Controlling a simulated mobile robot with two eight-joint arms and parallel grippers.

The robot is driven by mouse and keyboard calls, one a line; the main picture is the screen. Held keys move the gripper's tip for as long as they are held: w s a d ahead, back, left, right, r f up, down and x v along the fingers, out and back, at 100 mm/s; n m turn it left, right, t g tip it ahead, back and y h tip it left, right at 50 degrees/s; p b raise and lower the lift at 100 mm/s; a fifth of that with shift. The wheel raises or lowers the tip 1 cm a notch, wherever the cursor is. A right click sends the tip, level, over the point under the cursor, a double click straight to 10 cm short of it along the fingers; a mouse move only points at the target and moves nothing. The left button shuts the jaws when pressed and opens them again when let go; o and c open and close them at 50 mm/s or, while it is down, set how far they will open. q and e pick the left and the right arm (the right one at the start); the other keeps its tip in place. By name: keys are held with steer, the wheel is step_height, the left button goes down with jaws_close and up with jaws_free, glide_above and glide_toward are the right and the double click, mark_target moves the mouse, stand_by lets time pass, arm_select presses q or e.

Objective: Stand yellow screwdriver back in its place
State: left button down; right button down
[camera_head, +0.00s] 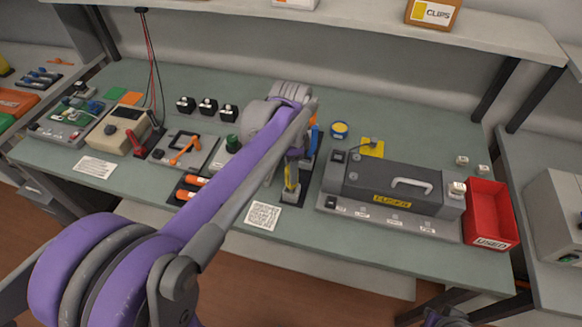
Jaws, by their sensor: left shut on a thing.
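My left arm reaches across the bench from the lower left. My left gripper (293,158) points down at the middle of the bench and is shut on the yellow screwdriver (291,177). The screwdriver is upright, its upper part hidden by the gripper. A small grey block (290,196) shows at its lower end; I cannot tell whether the screwdriver is in it or just above it. A dark stand with a blue-handled tool (315,138) is partly hidden behind the gripper and forearm. My right gripper is not clearly in view.
A grey fuser unit (375,185) and a red bin (488,212) stand to the right. A printed code sheet (263,215) lies in front of the gripper. Orange-handled tools (188,190) lie left of my forearm. A yellow-topped tin (340,129) stands behind.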

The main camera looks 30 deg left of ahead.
arm_select(q)
steer(key=shift+f, duration=0.15)
steer(key=shift+c, duration=1.7)
jaws_free()
step_height(320, 180, up, 11)
steer(key=shift+p, duration=0.3)
steer(key=s+d+f+n+t, duration=0.2)
steer(key=s+d+f+n, duration=0.1)
steer(key=s+f, duration=0.4)
steer(key=s+d+f+n+t, duration=0.3)
steer(key=s+f+n, duration=0.3)
steer(key=s+f, duration=0.2)
steer(key=shift+s+d, duration=0.15)
steer(key=shift+d, duration=0.35)
